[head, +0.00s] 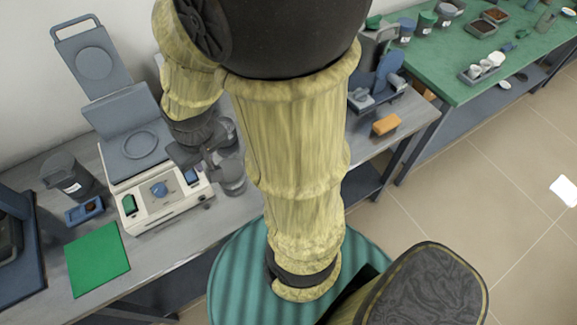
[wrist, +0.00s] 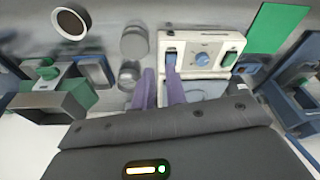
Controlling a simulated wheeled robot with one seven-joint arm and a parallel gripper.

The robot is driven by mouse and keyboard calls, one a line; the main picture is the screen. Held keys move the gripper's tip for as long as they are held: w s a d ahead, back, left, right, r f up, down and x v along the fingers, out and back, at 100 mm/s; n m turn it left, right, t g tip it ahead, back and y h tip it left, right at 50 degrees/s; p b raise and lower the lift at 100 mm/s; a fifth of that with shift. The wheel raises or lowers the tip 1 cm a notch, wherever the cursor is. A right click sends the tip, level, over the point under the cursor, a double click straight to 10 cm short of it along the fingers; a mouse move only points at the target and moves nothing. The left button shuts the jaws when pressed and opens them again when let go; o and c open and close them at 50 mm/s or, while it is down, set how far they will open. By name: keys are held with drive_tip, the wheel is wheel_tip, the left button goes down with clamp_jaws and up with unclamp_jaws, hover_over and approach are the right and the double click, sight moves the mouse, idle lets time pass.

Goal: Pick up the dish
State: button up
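A round dish (wrist: 70,22) with a pale rim and dark brown inside sits on the grey bench at the upper left of the wrist view. I cannot pick it out in the head view, where my arm covers much of the bench. My gripper (wrist: 161,72) shows two purple fingers with a narrow gap and nothing seen between them. It is over the bench by the white-fronted instrument (wrist: 218,44), apart from the dish. In the head view my gripper (head: 196,157) is a dark shape beside that instrument, partly hidden.
Two grey cylinders (wrist: 134,42) stand between the dish and the instrument. The instrument's lid (head: 92,62) stands raised in the head view. A green mat (head: 97,259) lies at left. An orange block (head: 386,125) is at the bench's right. A green table (head: 470,70) stands beyond.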

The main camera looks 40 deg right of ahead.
drive_tip(key=w+d+f+m+g+h+b, duration=0.5)
drive_tip(key=w+d+f+m+g+b, duration=0.2)
drive_tip(key=d+f+m+b, duration=0.3)
drive_tip(key=w+d+f+m, duration=0.1)
drive_tip(key=d+m, duration=0.2)
drive_tip(key=m, duration=0.2)
drive_tip(key=shift+w+d+f, duration=0.25)
drive_tip(key=shift+w+f, duration=0.1)
drive_tip(key=x, duration=1.2)
drive_tip(key=shift+s+d+r, duration=0.1)
drive_tip(key=shift+s+d, duration=0.05)
drive_tip(key=shift+d, duration=0.15)
drive_tip(key=shift+d, duration=0.1)
